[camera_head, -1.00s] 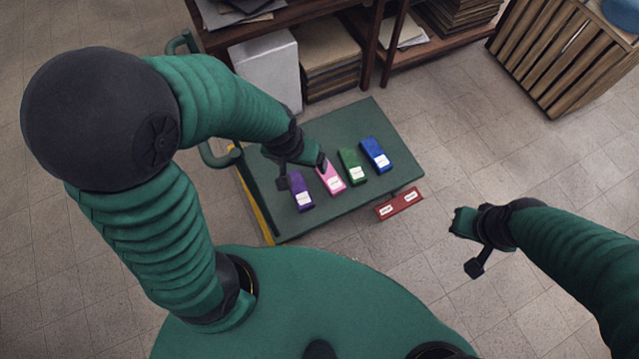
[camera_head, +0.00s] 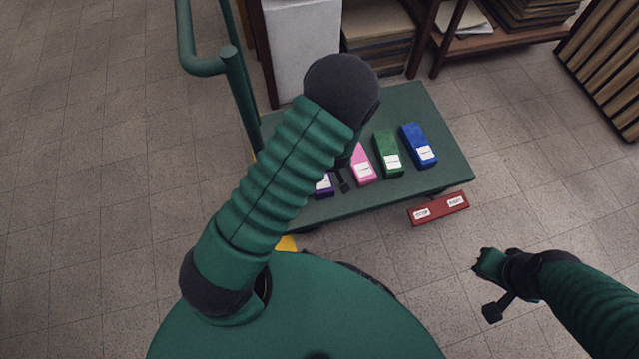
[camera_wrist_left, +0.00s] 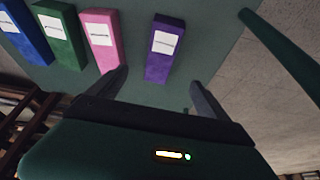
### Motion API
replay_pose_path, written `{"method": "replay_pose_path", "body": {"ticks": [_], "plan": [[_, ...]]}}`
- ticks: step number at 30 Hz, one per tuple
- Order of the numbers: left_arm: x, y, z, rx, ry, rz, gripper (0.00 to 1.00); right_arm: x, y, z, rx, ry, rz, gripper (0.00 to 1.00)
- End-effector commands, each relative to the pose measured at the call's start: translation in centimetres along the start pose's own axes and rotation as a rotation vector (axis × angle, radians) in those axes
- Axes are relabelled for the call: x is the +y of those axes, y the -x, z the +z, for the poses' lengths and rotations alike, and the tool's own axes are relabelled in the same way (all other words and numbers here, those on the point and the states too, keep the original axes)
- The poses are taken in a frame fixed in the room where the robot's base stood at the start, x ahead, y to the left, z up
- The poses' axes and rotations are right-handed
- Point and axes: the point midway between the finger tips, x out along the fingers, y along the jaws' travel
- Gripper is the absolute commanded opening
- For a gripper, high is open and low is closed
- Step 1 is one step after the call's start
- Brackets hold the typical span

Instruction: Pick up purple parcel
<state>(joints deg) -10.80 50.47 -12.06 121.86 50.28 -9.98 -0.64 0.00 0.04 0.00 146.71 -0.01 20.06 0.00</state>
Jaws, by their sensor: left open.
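The purple parcel (camera_wrist_left: 161,55) with a white label lies on the green cart top. In the left wrist view it is whole, beyond and between my fingers. In the head view only a small part of the purple parcel (camera_head: 324,187) shows beside my forearm. My left gripper (camera_wrist_left: 158,80) is open and empty, its fingers spread on the parcel's near side. In the head view my own arm hides most of this gripper. My right gripper (camera_head: 486,287) hangs at the right over the floor, away from the cart; its finger spacing is unclear.
Pink (camera_head: 362,166), green (camera_head: 387,153) and blue (camera_head: 417,145) parcels lie in a row right of the purple one. A cart handle (camera_head: 203,66) rises at left. Shelves stand behind.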

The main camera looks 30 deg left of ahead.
Motion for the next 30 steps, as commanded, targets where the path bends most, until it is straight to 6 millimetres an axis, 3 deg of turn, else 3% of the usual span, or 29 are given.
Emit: {"method": "replay_pose_path", "body": {"ticks": [4, 13, 20, 26, 30], "plan": [[-0.1, -2.5, 0.1, 0.005, 0.007, -0.006, 0.89, 0.0, -1.5, 0.3, 0.002, 0.0, 0.0, 0.0], [-0.2, -10.3, 0.2, 0.003, 0.005, -0.005, 0.89, 0.0, -5.9, 1.3, 0.001, 0.0, 0.0, 0.0], [-0.1, -12.4, 0.0, 0.003, 0.004, -0.003, 0.89, 0.0, -7.0, 1.6, 0.001, 0.0, 0.0, 0.0], [-0.1, -15.9, 0.1, 0.004, 0.003, -0.003, 0.89, 0.0, -10.4, 2.4, 0.001, 0.0, 0.0, 0.0], [-0.1, -17.2, -0.1, 0.003, 0.004, -0.003, 0.89, 0.0, -11.0, 2.6, 0.001, 0.0, 0.0, 0.0]]}}
